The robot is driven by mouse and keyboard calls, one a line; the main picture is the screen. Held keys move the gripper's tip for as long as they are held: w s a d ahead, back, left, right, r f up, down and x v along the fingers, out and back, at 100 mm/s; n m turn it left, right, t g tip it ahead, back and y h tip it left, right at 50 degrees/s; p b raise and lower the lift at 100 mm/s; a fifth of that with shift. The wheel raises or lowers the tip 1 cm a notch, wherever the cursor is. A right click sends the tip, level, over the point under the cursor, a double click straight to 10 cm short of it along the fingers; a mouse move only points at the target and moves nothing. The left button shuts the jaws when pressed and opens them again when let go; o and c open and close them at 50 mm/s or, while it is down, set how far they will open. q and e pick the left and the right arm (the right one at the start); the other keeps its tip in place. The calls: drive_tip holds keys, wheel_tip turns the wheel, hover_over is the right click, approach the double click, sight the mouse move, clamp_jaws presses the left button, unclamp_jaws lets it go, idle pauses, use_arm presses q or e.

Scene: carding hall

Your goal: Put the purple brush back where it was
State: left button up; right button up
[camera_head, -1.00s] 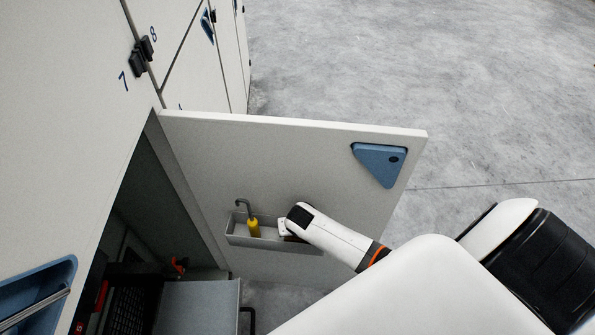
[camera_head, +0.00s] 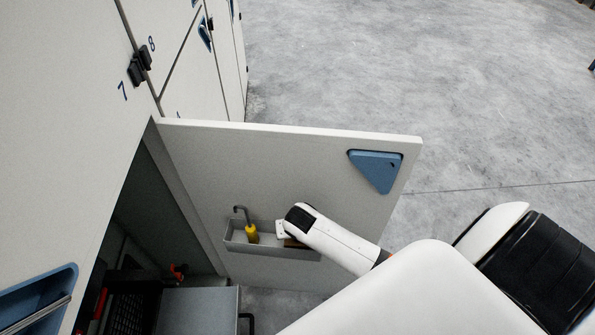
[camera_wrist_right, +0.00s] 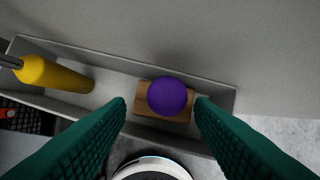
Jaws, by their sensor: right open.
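The purple brush shows in the right wrist view as a round purple knob (camera_wrist_right: 167,96) on a wooden block. It sits inside the grey tray (camera_wrist_right: 215,92) on the inner face of the open door. In the head view only a brown bit of the block (camera_head: 294,243) shows beside my gripper. My right gripper (camera_wrist_right: 160,106) is open, with its dark green fingers apart on either side of the brush in the picture; I cannot tell whether they touch it. In the head view it is at the tray (camera_head: 281,229). My left gripper is not in view.
A yellow-handled hook tool (camera_head: 252,234) leans at the tray's left end. The open door (camera_head: 320,170) carries a blue triangular handle (camera_head: 376,169). Left of it is the open machine compartment with a grey panel (camera_head: 198,308). Grey floor (camera_head: 480,90) is clear beyond the door.

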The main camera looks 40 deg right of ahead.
drive_tip(key=v, duration=0.6)
drive_tip(key=shift+r, duration=0.25)
drive_tip(key=shift+s+f, duration=0.1)
